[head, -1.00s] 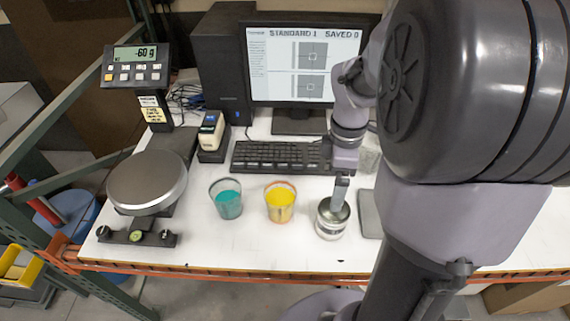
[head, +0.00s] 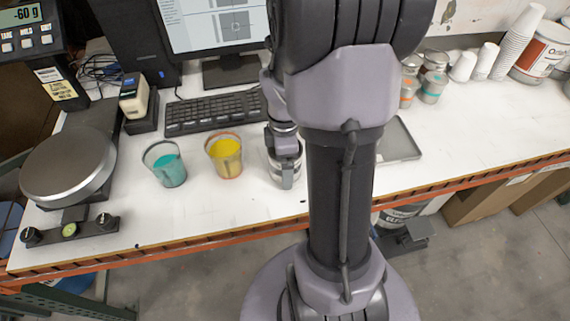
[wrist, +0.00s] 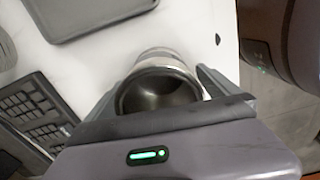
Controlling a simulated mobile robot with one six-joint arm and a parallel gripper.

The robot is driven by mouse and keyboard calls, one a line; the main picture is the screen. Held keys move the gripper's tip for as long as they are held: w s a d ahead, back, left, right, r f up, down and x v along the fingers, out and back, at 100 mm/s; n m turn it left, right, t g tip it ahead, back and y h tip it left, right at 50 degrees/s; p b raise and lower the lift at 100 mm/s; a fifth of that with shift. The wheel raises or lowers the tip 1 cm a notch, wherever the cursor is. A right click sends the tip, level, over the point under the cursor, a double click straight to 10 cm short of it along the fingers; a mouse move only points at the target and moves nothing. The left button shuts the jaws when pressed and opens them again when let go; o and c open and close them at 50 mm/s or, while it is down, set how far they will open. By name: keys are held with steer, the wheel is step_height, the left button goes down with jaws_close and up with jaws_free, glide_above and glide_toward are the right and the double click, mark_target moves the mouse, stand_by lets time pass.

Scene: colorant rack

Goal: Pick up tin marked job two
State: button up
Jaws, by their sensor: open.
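An open metal tin (head: 272,166) stands on the white table, right of two plastic cups. No job mark can be read on it. My gripper (head: 287,172) is down at this tin and hides much of it in the head view. In the wrist view the tin (wrist: 158,62) shows its dark hollow inside between the two fingers of my gripper (wrist: 165,85). The fingers are apart, one on each side of it. Whether either finger touches the tin I cannot tell.
A teal cup (head: 165,164) and a yellow cup (head: 224,156) stand to the left, with a scale (head: 68,167) beyond. Behind are a keyboard (head: 212,111) and monitor. A grey tray (head: 398,142) lies to the right. Small tins (head: 433,87) and paper cups (head: 517,40) stand further right.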

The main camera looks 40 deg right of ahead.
steer(key=shift+r, duration=0.15)
steer(key=c, duration=1.4)
steer(key=shift+r, duration=0.1)
